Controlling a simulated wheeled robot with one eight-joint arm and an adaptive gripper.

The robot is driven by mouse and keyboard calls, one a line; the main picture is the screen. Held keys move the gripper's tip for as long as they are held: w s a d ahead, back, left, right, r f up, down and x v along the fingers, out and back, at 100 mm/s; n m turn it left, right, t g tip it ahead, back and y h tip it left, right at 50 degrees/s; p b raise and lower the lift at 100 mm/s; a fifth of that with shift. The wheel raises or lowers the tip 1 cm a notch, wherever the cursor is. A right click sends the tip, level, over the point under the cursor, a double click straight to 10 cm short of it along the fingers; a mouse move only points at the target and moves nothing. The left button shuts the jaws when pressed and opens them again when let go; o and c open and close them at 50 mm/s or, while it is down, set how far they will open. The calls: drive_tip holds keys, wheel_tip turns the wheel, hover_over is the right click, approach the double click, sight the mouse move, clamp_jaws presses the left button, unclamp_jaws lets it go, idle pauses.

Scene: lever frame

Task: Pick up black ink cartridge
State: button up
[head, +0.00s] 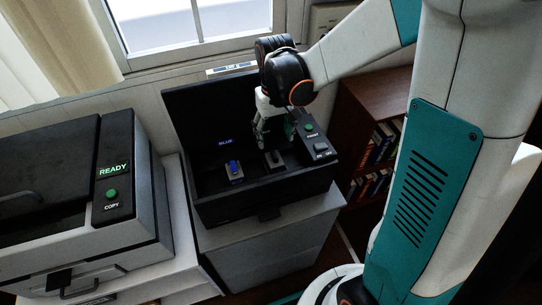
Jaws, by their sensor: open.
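The black ink cartridge (274,158) stands inside the open black printer (250,203), in the right part of its bay. It is small and dark, with a pale edge. My gripper (273,143) hangs above it, pointing down, with its fingers apart. It looks empty. I cannot tell from this view whether the fingers touch the cartridge or reach beside it. A blue cartridge (235,170) stands to the left in the same bay, below a "BLUE" label on the raised lid.
The printer's raised lid (200,120) stands behind the bay. A control panel (314,140) with a green button lies to the right. A copier (113,180) showing "READY" stands at left. A brown bookshelf (372,100) is at right, and a window is behind.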

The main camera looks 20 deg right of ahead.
sight(274, 154)
wheel_tip(274, 154, down, 10)
drive_tip(key=b, duration=0.2)
drive_tip(key=shift+w+d+f+b, duration=0.1)
drive_tip(key=shift+b, duration=0.3)
drive_tip(key=c, duration=1.1)
